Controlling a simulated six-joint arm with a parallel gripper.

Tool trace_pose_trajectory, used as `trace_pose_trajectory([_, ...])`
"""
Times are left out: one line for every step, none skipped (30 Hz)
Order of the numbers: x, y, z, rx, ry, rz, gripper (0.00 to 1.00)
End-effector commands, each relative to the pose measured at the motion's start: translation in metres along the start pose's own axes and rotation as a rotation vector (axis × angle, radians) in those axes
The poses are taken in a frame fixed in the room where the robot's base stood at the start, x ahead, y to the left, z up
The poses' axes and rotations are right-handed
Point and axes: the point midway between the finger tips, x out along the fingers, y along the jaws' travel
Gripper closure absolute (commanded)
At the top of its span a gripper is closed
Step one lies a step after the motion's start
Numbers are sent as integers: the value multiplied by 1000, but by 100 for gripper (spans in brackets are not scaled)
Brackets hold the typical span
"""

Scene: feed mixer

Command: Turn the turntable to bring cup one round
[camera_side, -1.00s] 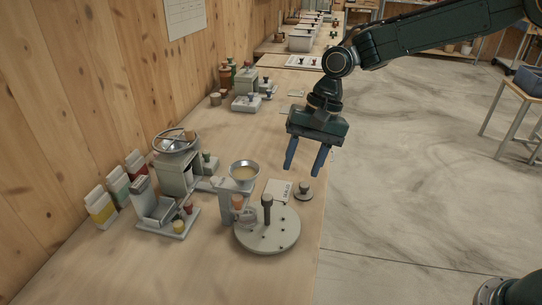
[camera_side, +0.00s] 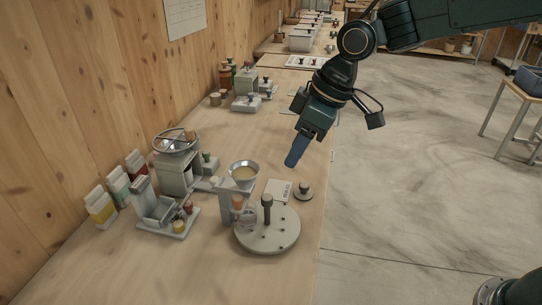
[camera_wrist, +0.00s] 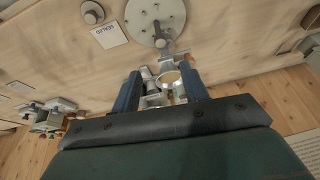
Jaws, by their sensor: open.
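The turntable (camera_side: 281,236) is a round pale disc with small dark holes and an upright dark peg (camera_side: 267,207), near the table's right edge in the side view. It also shows at the top of the wrist view (camera_wrist: 143,12). A clear cup (camera_side: 248,217) stands at its left rim, below a funnel-like bowl (camera_side: 244,172) on a grey stand; I cannot tell whether it is cup one. My gripper (camera_side: 292,160) is in the air above and behind the turntable, touching nothing. In the wrist view its blue fingers (camera_wrist: 161,92) are apart and nothing is held between them.
A small round knob (camera_side: 303,191) and a white card (camera_side: 278,190) lie behind the turntable. A mixer with a metal bowl (camera_side: 176,142), a grey tray device (camera_side: 167,217) and several cartons (camera_side: 101,207) stand to the left. The front of the table is clear.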

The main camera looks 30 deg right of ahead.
Motion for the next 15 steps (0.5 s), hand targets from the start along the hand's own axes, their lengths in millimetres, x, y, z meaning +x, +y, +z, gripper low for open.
trace_pose_trajectory([-2,-2,0,-36,5,5,56])
trace_pose_trajectory([-3,-2,-1,-54,8,7,56])
trace_pose_trajectory([-4,-3,-1,-74,11,10,56])
trace_pose_trajectory([-4,-3,-1,-84,12,12,56])
trace_pose_trajectory([-4,-3,-1,-93,13,13,56])
trace_pose_trajectory([-5,-3,-1,-101,14,15,56])
trace_pose_trajectory([-5,-3,-2,-104,15,15,56])
trace_pose_trajectory([-5,-3,-2,-106,15,15,56])
trace_pose_trajectory([-5,-3,-2,-107,15,15,56])
trace_pose_trajectory([-5,-3,-1,-107,15,15,56])
trace_pose_trajectory([-5,-3,-1,-106,14,15,56])
trace_pose_trajectory([-4,-3,-1,-106,14,15,56])
trace_pose_trajectory([-4,-3,-1,-106,14,15,56])
trace_pose_trajectory([-3,-3,-1,-105,14,15,56])
trace_pose_trajectory([-1,-3,-1,-105,13,14,56])
